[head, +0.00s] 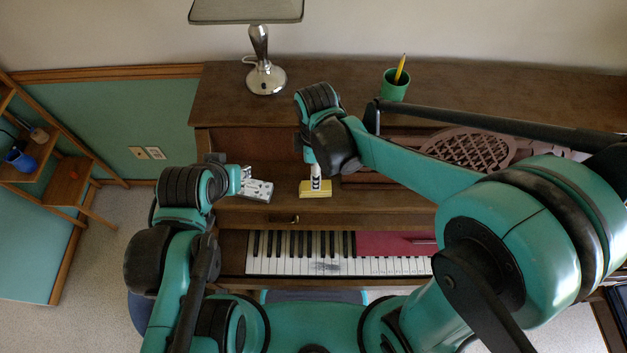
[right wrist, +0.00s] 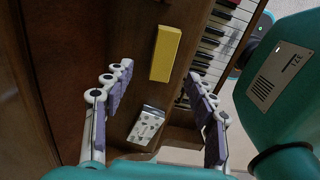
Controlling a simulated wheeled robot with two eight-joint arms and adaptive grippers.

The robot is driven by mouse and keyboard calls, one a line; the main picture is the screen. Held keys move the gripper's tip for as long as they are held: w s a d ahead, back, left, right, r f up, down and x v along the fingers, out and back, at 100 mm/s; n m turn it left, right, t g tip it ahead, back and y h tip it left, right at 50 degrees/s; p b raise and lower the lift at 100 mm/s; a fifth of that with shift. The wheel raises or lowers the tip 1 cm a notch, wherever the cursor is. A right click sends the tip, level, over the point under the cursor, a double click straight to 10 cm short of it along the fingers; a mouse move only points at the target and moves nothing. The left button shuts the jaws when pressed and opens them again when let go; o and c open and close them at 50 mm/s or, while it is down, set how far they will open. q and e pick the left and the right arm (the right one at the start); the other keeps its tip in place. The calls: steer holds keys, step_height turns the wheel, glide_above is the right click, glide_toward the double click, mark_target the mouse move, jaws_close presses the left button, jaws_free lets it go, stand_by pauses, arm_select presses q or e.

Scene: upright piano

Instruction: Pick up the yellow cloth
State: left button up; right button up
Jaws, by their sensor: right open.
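The yellow cloth (head: 316,194) looks like a folded yellow block and lies on the wooden ledge above the piano keys. It also shows in the right wrist view (right wrist: 165,53), near the top centre. My right gripper (head: 316,181) is open and points down above the cloth. In the right wrist view its two fingers (right wrist: 161,72) are spread wide with nothing between them, and the cloth lies beyond the fingertips. My left gripper (head: 246,178) is at the left end of the ledge, close to a patterned grey-white item; its jaw gap is not clear.
The grey-white patterned item (head: 259,190) lies left of the cloth; it also shows in the right wrist view (right wrist: 147,127). Piano keys (head: 300,265) are in front. A lamp (head: 266,78) and green cup (head: 393,86) with a pencil stand on the piano top.

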step_height(320, 180, down, 3)
steer(key=shift+s+d+r+b, duration=0.1)
steer(key=shift+s+b, duration=0.05)
steer(key=shift+b, duration=0.45)
step_height(320, 180, down, 5)
steer(key=b, duration=0.2)
steer(key=shift+s+b, duration=0.1)
steer(key=shift+b, duration=0.2)
steer(key=shift+c, duration=1.3)
steer(key=c, duration=0.9)
